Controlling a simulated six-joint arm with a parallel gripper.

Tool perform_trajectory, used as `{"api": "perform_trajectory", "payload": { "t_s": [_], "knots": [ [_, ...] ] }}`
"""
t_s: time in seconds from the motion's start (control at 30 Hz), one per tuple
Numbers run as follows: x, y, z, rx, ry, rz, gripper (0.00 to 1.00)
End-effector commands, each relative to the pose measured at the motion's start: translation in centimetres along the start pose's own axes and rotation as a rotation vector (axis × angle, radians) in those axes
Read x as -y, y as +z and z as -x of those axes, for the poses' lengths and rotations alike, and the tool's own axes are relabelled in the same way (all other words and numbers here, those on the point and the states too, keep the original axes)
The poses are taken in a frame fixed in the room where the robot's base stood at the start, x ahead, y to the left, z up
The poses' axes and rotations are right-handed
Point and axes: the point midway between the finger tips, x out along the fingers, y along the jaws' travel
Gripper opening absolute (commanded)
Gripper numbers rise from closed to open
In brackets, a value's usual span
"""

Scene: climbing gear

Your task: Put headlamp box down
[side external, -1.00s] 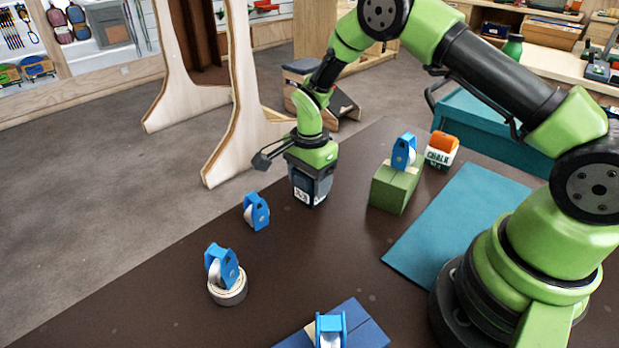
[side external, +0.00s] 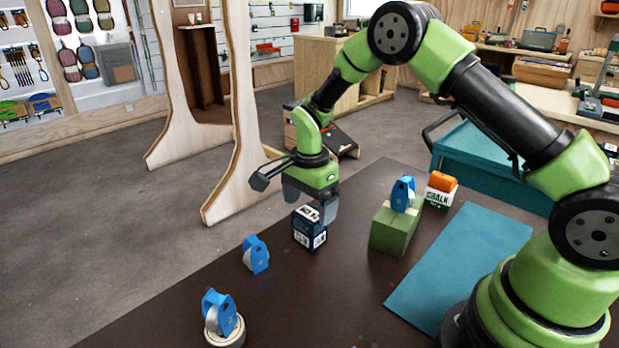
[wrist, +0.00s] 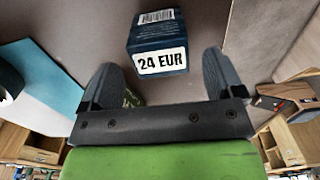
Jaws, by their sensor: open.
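The headlamp box (side external: 309,228) is a small dark blue box with white printed labels. It stands upright on the dark brown table, between a blue pulley and a green block. In the wrist view the box (wrist: 158,42) shows a "24 EUR" label and a barcode, beyond the fingertips. My gripper (side external: 311,208) is open just above the box, its fingers apart and clear of it. In the wrist view the two fingers of my gripper (wrist: 160,72) are spread wide with nothing between them.
A blue pulley (side external: 256,254) stands left of the box, another (side external: 221,311) on a tape roll (side external: 236,335). A third pulley (side external: 403,194) sits on the green block (side external: 390,232) at right, near a chalk box (side external: 438,193). A teal mat (side external: 455,262) lies right.

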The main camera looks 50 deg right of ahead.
Motion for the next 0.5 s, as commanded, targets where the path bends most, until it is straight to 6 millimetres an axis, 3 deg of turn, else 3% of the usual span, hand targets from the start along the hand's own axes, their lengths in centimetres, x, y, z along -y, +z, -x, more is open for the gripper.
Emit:
{"api": "perform_trajectory", "payload": {
  "t_s": [0.2,0.5],
  "knots": [
    [0.0,0.0,4.8,-0.001,-0.004,0.000,0.87],
    [0.0,0.0,7.5,0.000,0.000,0.001,0.87]
  ]
}}
